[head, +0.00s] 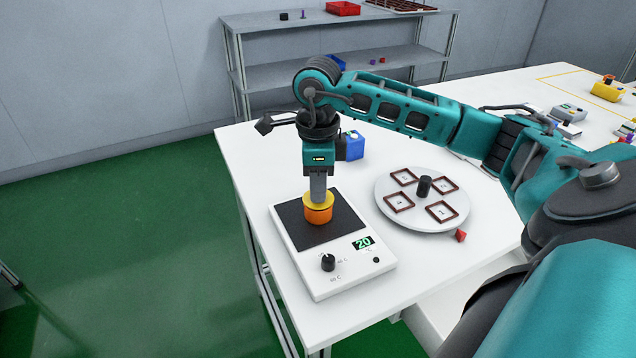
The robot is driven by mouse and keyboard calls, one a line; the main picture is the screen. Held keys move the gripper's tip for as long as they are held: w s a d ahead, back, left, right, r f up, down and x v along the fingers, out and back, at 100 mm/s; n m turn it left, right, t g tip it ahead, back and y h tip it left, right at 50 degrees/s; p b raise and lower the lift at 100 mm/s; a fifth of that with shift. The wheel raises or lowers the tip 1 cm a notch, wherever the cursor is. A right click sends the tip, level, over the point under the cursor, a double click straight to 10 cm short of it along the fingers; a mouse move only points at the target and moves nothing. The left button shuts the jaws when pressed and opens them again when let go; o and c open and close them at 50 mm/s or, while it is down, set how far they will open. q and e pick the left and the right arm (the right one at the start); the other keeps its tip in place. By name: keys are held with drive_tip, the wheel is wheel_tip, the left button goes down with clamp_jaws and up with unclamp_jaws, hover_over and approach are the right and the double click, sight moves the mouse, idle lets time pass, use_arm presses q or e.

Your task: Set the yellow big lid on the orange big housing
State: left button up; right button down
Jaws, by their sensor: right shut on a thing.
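The orange big housing (318,216) stands upright on the dark plate of a white hotplate-like device. The yellow big lid (317,199) is directly on top of the housing, level as far as I can see. I cannot tell whether it is fully seated. My right gripper (318,192) points straight down from above and is shut on the yellow lid. The fingers hide part of the lid's top. My left gripper is not in view.
The white device (350,274) has a black knob and a display reading 20. A round turntable (456,220) with several square frames is to its right, with a small red piece (461,236) by its edge. The front table area is clear.

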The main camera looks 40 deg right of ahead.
drive_tip(key=shift+f, duration=0.25)
drive_tip(key=c, duration=1.1)
unclamp_jaws()
drive_tip(key=shift+o, duration=0.2)
drive_tip(key=shift+r, duration=0.1)
wheel_tip(320, 180, up, 13)
drive_tip(key=p, duration=0.1)
